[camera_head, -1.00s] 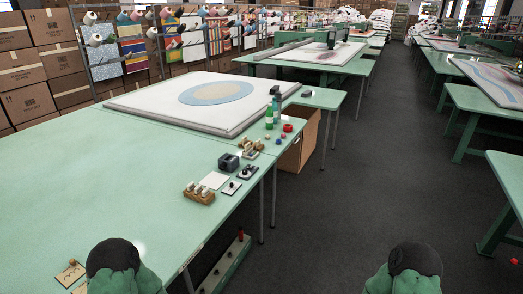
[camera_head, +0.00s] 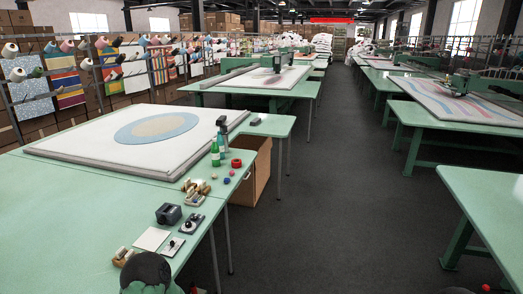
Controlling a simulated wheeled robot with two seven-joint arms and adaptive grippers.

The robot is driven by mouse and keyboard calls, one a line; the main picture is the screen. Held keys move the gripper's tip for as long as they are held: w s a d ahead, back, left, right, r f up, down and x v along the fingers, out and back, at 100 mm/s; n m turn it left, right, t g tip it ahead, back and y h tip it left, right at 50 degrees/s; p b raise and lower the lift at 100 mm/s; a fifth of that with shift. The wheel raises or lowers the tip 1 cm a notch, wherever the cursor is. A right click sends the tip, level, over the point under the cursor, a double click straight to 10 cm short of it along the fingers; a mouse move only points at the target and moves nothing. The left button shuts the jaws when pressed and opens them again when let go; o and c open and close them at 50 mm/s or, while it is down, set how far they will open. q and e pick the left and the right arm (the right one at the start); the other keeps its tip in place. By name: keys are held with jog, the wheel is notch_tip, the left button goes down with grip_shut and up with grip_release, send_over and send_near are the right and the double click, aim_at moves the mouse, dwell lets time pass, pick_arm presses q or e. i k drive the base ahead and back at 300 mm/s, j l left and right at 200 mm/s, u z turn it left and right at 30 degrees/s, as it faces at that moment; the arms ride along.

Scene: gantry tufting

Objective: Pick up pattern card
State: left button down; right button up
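A flat white square card (camera_head: 151,239), which looks like the pattern card, lies on the near green table (camera_head: 60,215) close to its right edge. No pattern can be made out on it at this size. It lies flat and nothing covers it. The dark rounded top of my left arm (camera_head: 147,271) shows at the bottom, just below the card in the picture. A sliver of my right arm (camera_head: 457,291) shows at the bottom right. Neither gripper is in view.
Around the card are a dark box-shaped device (camera_head: 168,214), small switch plates (camera_head: 193,224) and a wooden block with spools (camera_head: 122,256). Open dark floor (camera_head: 330,220) lies right of the table.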

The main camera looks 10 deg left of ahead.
aim_at(191, 192)
jog(key=i, duration=2.05)
jog(key=i+u, duration=0.1)
jog(key=i, duration=0.85)
jog(key=i+l+u, duration=0.1)
jog(key=i, duration=0.8)
jog(key=i+l+u, duration=0.15)
jog(key=u, duration=1.95)
